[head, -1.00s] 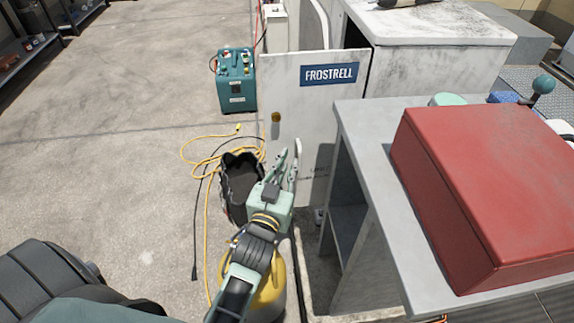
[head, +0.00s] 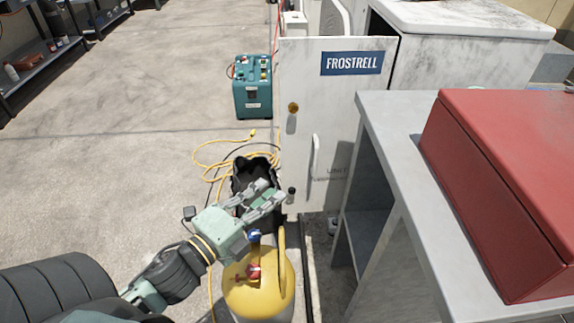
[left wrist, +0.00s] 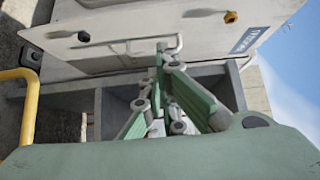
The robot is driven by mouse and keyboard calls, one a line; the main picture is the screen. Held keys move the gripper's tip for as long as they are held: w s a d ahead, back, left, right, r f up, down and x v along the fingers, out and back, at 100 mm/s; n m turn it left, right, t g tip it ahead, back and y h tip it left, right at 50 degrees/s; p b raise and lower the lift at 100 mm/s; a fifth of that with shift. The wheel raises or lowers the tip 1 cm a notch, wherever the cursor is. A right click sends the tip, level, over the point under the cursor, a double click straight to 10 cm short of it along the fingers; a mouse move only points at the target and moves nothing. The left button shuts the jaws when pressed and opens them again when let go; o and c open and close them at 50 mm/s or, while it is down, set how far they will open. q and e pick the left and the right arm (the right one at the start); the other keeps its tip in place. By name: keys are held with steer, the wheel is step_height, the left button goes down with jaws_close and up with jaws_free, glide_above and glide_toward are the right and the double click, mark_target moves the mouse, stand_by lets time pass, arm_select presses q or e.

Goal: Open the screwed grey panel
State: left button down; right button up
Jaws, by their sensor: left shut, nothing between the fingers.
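The grey panel (head: 335,105) with the blue FROSTRELL label stands upright in the head view, a dark gap behind its upper right edge. It has a brass round fastener (head: 293,107) high on its left edge, a dark fastener (head: 291,195) low on that edge, and a vertical handle (head: 314,155) between. My left gripper (head: 275,193) is shut and empty, just left of the dark fastener; I cannot tell if it touches. In the left wrist view the fingers overlap the shelving, and the handle (left wrist: 178,45), brass fastener (left wrist: 231,17) and dark fastener (left wrist: 84,37) show beyond. My right gripper is out of view.
A yellow cylinder (head: 262,295) stands under my left gripper. A black bag (head: 247,178) and yellow cable (head: 205,160) lie left of the panel, with a teal machine (head: 252,88) behind. A grey shelf unit (head: 395,125) bearing a red box (head: 520,170) stands close right.

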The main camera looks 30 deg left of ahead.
mark_target(282, 151)
arm_select(q)
steer(key=w, duration=0.7)
steer(key=w+a+b, duration=0.1)
steer(key=w, duration=0.2)
steer(key=shift+w, duration=0.4)
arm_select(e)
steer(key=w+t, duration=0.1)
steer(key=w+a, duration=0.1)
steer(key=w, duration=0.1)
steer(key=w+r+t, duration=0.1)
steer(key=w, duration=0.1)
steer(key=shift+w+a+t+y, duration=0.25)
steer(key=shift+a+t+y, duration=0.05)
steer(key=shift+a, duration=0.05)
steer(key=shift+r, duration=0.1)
